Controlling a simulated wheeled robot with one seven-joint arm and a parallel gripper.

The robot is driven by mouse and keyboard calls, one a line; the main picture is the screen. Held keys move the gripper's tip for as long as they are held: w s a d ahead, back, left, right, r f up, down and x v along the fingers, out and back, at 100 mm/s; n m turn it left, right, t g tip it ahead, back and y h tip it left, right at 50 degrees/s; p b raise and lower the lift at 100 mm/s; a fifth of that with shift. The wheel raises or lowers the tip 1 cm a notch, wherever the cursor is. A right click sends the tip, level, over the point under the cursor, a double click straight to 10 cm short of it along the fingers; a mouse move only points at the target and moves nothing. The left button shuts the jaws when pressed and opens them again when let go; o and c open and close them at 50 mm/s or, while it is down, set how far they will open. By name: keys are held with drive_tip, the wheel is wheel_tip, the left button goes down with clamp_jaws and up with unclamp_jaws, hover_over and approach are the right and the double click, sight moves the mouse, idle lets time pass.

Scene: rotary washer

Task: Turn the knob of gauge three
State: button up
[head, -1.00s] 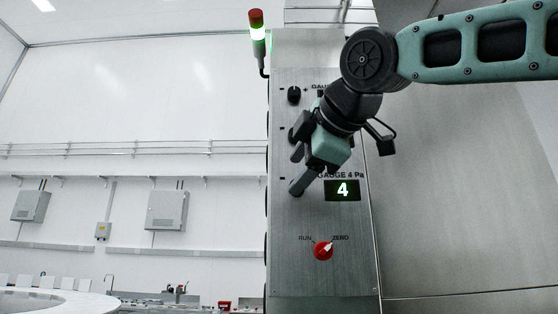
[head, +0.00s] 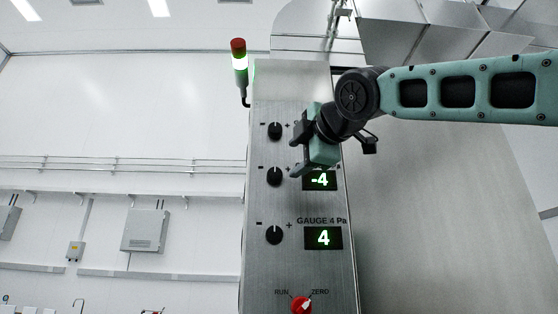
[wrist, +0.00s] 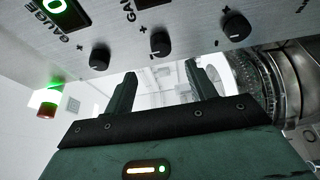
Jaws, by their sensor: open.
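The panel has a column of black knobs. The middle one, above the GAUGE 4 row, is the gauge three knob (head: 274,176), beside a display (head: 319,180) reading -4. Its own label is hidden behind my gripper. My gripper (head: 294,158) is open and empty, fingers pointing left, to the right of the knob column between the top and middle knobs.
The top knob (head: 274,131) and gauge 4 knob (head: 274,235) are close above and below. The gauge 4 display (head: 323,238) reads 4. A red RUN/ZERO switch (head: 301,304) is at the bottom. A signal light (head: 240,65) shows green at the panel's upper left.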

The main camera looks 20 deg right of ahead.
sight(277, 174)
drive_tip(key=w+p, duration=0.1)
drive_tip(key=w, duration=0.5)
drive_tip(key=w+p, duration=0.1)
drive_tip(key=w, duration=0.2)
drive_tip(key=shift+w+a+f+p, duration=0.1)
drive_tip(key=shift+w+a+p, duration=0.1)
drive_tip(key=shift+a+p, duration=0.2)
drive_tip(key=shift+c, duration=0.4)
drive_tip(key=c, duration=0.9)
